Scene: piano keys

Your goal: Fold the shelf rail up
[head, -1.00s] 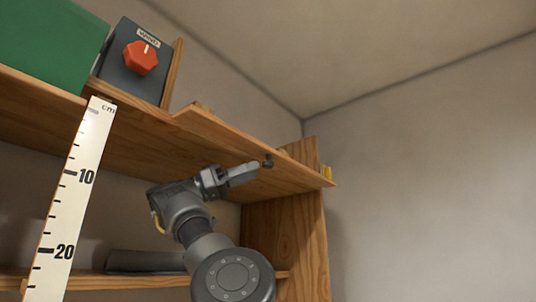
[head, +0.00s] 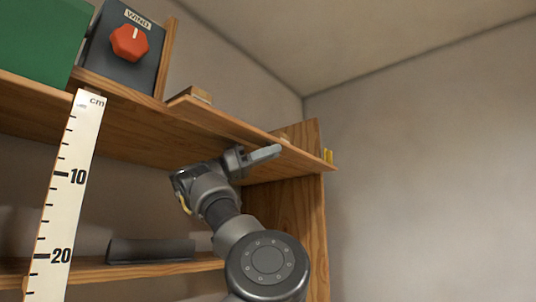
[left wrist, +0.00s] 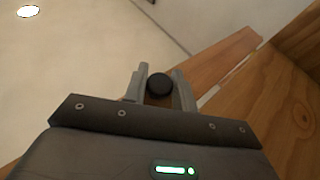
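The shelf rail seems to be the long wooden strip (head: 225,122) along the shelf's front edge at the right; it also shows in the left wrist view (left wrist: 225,62). My left gripper (head: 265,153) is at the rail's underside and front, near its right part. In the left wrist view a round black knob (left wrist: 159,85) lies between the two spread fingers of my left gripper (left wrist: 161,82). I cannot tell whether the fingers touch it. The knob is hidden in the head view. My right gripper is not in view.
A green box (head: 40,40) and a dark panel with a red dial (head: 130,42) stand on the shelf at left. A white ruler (head: 62,200) stands in front. A wooden side board (head: 290,215) closes the right end. A dark bar (head: 150,250) lies on the lower shelf.

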